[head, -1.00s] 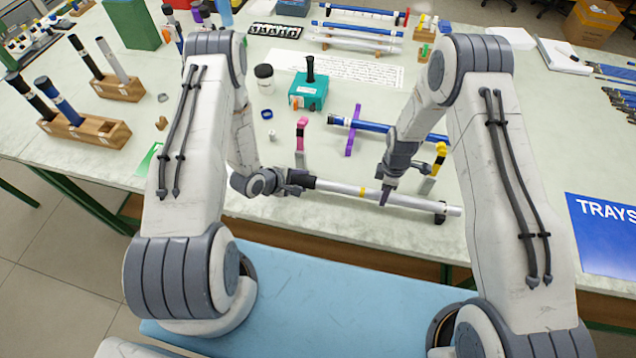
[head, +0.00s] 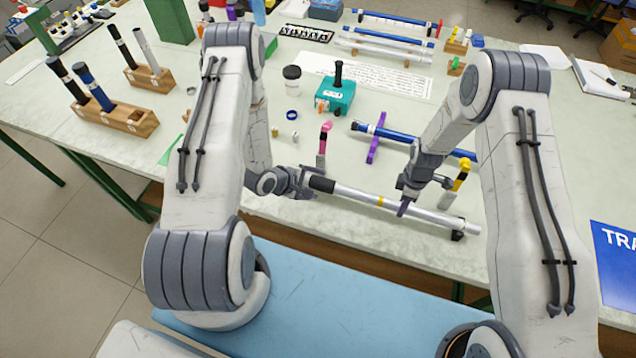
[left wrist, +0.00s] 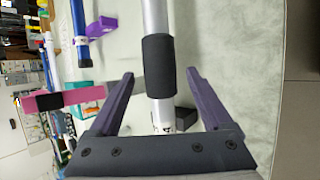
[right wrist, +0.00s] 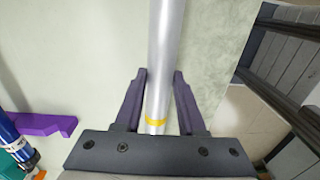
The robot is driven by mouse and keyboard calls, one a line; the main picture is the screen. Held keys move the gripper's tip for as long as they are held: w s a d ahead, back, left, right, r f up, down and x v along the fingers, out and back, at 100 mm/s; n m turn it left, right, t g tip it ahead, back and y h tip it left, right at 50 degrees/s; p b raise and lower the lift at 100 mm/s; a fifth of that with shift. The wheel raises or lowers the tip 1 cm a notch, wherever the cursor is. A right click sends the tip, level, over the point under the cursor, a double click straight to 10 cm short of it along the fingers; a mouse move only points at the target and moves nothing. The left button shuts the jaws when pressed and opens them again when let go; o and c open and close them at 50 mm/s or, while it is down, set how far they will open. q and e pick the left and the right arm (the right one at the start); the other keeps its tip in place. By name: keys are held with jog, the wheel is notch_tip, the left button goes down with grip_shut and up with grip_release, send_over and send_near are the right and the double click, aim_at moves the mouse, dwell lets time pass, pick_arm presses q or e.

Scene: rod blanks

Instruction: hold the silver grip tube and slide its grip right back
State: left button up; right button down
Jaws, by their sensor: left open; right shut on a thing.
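The silver grip tube (head: 355,194) lies along the front of the table, with a yellow band near its middle. Its black grip (head: 322,184) is near the left end; in the left wrist view the grip (left wrist: 158,65) has a short bare silver end (left wrist: 161,115) on the near side. My left gripper (head: 302,182) is open at that end, its fingers (left wrist: 115,100) apart on both sides of the tube and clear of it. My right gripper (head: 404,206) is shut on the tube, close to the yellow band (right wrist: 155,121).
A black support (head: 458,235) is under the tube's right end. A blue rod rests on a purple stand (head: 375,140) further back. A teal box (head: 335,97) stands behind.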

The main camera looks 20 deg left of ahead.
pick_arm(q)
jog(key=v, duration=0.9)
jog(key=shift+s+r, duration=0.2)
jog(key=shift+r, duration=0.05)
jog(key=shift+a, duration=0.15)
pick_arm(e)
jog(key=shift+c, duration=2.1)
grip_release()
jog(key=shift+r, duration=0.1)
